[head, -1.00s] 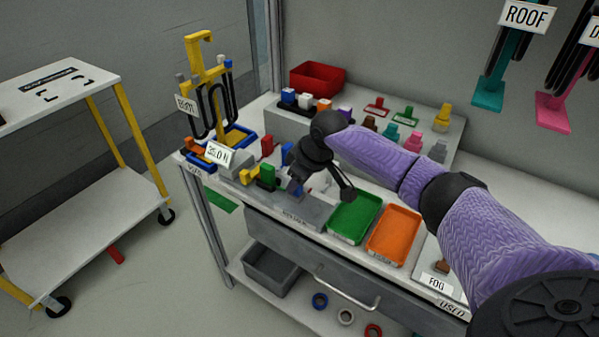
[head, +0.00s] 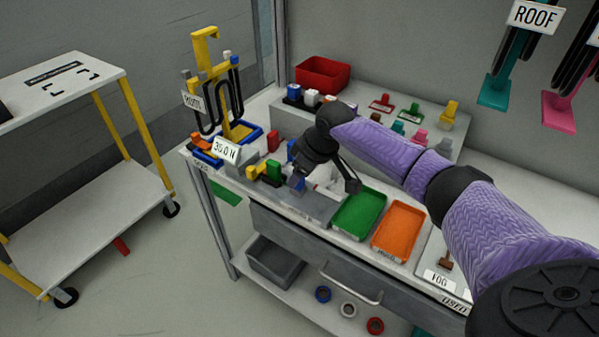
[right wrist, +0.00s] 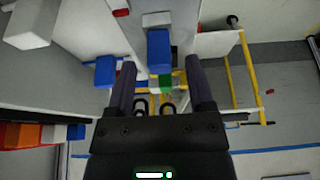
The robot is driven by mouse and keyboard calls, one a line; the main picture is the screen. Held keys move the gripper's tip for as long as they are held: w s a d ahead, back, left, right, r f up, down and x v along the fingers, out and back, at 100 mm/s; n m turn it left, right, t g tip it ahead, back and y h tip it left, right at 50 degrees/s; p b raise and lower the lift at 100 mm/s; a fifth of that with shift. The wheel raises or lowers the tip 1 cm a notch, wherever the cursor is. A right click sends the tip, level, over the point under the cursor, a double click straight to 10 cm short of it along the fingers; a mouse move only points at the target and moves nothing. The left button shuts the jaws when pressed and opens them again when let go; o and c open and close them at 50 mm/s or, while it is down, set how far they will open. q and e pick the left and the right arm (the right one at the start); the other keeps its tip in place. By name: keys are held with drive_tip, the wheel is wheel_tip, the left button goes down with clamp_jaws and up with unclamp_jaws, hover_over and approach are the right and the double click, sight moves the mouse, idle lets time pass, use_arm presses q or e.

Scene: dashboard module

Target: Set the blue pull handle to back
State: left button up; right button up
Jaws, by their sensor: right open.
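A blue block-shaped handle (right wrist: 159,52) shows in the right wrist view, ahead of my right gripper and roughly centred between its fingers. In the head view a small blue piece (head: 298,183) shows beside the left finger, on the grey module; it appears to be the same handle. My right gripper (head: 326,182) is open and empty above the grey module on the bench. Its two dark fingers also show in the right wrist view (right wrist: 161,88). The gripper partly hides the module, so I cannot tell the handle's setting. My left gripper is not in view.
Green (head: 358,213) and orange (head: 398,228) trays lie right of the module. Yellow, green and red pieces (head: 272,168) stand close on its left. Another blue block (right wrist: 105,71) is near the left finger. A raised shelf (head: 285,118) with several parts is behind.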

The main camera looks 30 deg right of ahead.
sight(309, 197)
use_arm(q)
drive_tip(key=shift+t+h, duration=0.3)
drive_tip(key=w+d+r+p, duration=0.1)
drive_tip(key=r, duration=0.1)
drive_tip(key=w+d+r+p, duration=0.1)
drive_tip(key=p, duration=0.1)
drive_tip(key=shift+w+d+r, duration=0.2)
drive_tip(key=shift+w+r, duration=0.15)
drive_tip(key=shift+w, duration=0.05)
use_arm(e)
drive_tip(key=v, duration=0.8)
drive_tip(key=shift+r, duration=0.25)
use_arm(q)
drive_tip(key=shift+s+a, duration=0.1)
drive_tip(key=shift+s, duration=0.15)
use_arm(e)
drive_tip(key=shift+s, duration=0.15)
